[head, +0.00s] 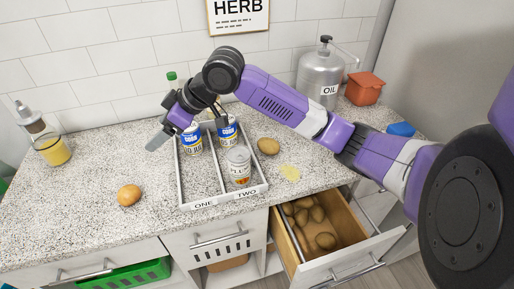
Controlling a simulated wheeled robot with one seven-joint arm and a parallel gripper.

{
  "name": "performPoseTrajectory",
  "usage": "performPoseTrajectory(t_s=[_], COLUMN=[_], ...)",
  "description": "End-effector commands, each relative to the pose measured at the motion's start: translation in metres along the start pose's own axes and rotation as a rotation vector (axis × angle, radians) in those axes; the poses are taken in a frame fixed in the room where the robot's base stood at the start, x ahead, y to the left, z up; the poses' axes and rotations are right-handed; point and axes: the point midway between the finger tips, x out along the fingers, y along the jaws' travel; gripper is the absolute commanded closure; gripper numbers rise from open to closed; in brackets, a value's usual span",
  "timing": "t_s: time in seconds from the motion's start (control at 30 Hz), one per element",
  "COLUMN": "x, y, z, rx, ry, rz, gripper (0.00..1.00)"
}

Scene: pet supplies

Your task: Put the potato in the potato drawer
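A brown oval potato (268,146) lies on the counter just right of the divided tray. A rounder, orange-tan item (129,195), perhaps an onion, lies on the counter left of the tray. The potato drawer (346,254) is pulled open at the lower right, and several potatoes (308,211) lie inside it. My gripper (160,139) is above the counter at the tray's back left, apart from the potato. One grey finger shows clearly; the arm hides much of the rest, so its opening is unclear. I see nothing held in it.
The white tray (221,197), labelled ONE and TWO, holds several cans. An oil canister (318,83) and an orange pot (365,88) stand at the back right, a yellow bottle (53,150) at the left. A yellow patch (290,172) lies near the drawer. The left counter is mostly clear.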

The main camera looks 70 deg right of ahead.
Motion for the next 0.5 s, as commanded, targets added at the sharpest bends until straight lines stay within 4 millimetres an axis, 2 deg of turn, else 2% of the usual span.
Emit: performPoseTrajectory(t_s=[0.03, 0.1, 0.23, 0.3, 0.4, 0.5], x=[-0.013, -0.033, -0.075, -0.096, -0.125, -0.143], y=[0.026, 0.054, 0.094, 0.107, 0.111, 0.110], z=[0.026, 0.061, 0.120, 0.148, 0.187, 0.211], rx=[-0.011, -0.014, 0.000, 0.016, 0.047, 0.070], ry=[-0.089, -0.214, -0.416, -0.515, -0.674, -0.777], rz=[0.038, 0.075, 0.130, 0.144, 0.126, 0.103], gripper=[0.22, 0.22, 0.22, 0.22, 0.22, 0.22])
